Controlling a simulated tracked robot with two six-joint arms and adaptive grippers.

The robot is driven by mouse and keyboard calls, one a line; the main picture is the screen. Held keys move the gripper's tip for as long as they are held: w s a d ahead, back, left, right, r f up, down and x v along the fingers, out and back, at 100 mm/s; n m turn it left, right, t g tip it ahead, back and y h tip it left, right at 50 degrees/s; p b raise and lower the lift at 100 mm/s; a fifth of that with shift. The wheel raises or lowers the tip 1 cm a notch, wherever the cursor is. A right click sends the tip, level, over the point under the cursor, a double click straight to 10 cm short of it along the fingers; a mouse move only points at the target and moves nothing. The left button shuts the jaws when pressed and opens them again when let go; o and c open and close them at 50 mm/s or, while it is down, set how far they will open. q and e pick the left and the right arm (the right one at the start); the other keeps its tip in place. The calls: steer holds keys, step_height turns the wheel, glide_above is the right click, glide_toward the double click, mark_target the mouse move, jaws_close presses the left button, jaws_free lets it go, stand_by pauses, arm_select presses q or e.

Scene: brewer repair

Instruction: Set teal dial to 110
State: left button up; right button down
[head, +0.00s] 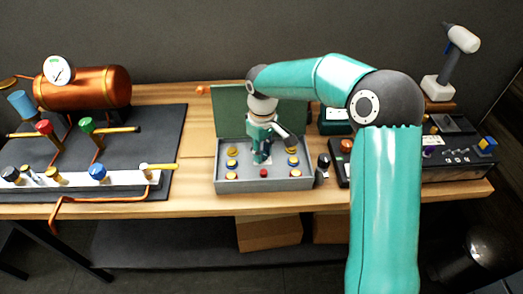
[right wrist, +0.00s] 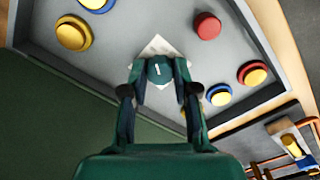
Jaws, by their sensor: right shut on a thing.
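The teal dial (right wrist: 159,70) shows in the right wrist view, a round knob with a short white mark on top. It sits on a white diamond-shaped plate (right wrist: 158,46) on the grey panel (head: 225,187). My right gripper (right wrist: 162,80) points down at it, with a fingertip on each side, shut on the dial. In the head view my right gripper (head: 262,157) stands over the middle of the panel and hides the dial. No scale numbers can be read. My left gripper is not in view.
Yellow (right wrist: 73,33), red (right wrist: 207,26) and blue (right wrist: 219,95) buttons surround the dial. The panel's green lid (head: 230,105) stands open behind it. A copper boiler (head: 90,88) with valves is at left. A black console (head: 455,160) is at right.

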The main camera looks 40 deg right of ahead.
steer(key=shift+w+r+n, duration=0.1)
steer(key=shift+w+n, duration=0.05)
steer(key=shift+n, duration=0.35)
steer(key=c, duration=1.1)
jaws_free()
steer(key=shift+o, duration=1.1)
step_height(320, 180, up, 12)
